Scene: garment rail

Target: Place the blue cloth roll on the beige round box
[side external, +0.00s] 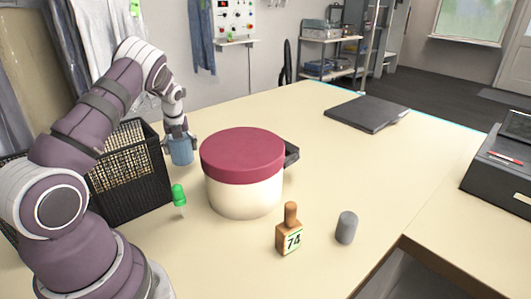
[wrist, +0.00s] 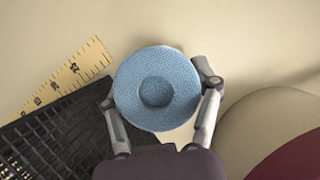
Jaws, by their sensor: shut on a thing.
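The blue cloth roll (side external: 181,150) stands upright between the fingers of my gripper (side external: 180,137), beside the black basket. In the wrist view the round woven end of the roll (wrist: 157,88) faces the camera, and my gripper (wrist: 160,105) is shut on its sides. I cannot tell whether the roll touches the table. The beige round box (side external: 243,195) has a dark red lid (side external: 243,153) and stands to the right of the roll, apart from it. The box's side (wrist: 262,125) and part of its lid (wrist: 300,150) show at the right of the wrist view.
A black mesh basket (side external: 128,180) stands close left of the gripper. A yellow ruler (wrist: 70,75) lies near it. A dark folder (side external: 367,113) lies farther back.

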